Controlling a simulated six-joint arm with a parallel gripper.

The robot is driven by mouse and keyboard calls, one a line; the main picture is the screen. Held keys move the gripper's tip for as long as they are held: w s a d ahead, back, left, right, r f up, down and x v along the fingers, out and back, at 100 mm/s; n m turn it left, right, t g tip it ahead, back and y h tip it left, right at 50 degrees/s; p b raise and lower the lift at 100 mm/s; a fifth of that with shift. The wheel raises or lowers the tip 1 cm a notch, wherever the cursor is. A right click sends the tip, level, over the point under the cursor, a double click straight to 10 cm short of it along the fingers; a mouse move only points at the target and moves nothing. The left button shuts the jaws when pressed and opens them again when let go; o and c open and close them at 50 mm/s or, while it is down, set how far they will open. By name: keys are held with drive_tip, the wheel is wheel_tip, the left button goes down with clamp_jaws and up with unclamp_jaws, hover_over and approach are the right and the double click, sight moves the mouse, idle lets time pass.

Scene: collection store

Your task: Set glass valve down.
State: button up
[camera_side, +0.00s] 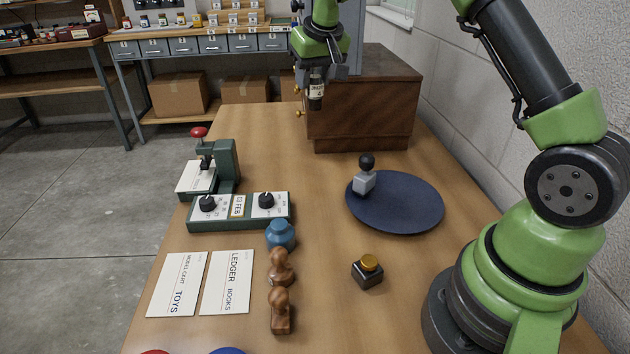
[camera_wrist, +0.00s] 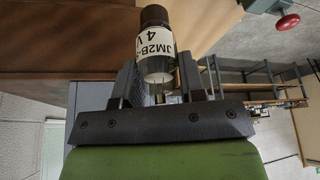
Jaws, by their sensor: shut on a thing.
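The glass valve (camera_wrist: 156,45) is a dark, small tube with a white label reading "JM2B" and "4 V". My gripper (camera_wrist: 162,88) is shut on its base, and its pins show between the fingers. In the side view the valve (camera_side: 316,92) hangs below my gripper (camera_side: 316,70), in the air in front of the brown wooden cabinet at the back of the table. The label shows there too. The valve appears upright and clear of the table.
The wooden cabinet (camera_side: 362,125) stands at the back. The table's middle is clear.

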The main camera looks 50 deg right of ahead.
wheel_tip(320, 180, down, 18)
drive_tip(key=shift+r, duration=0.1)
idle(0.4)
drive_tip(key=shift+f, duration=0.2)
drive_tip(key=o, duration=0.9)
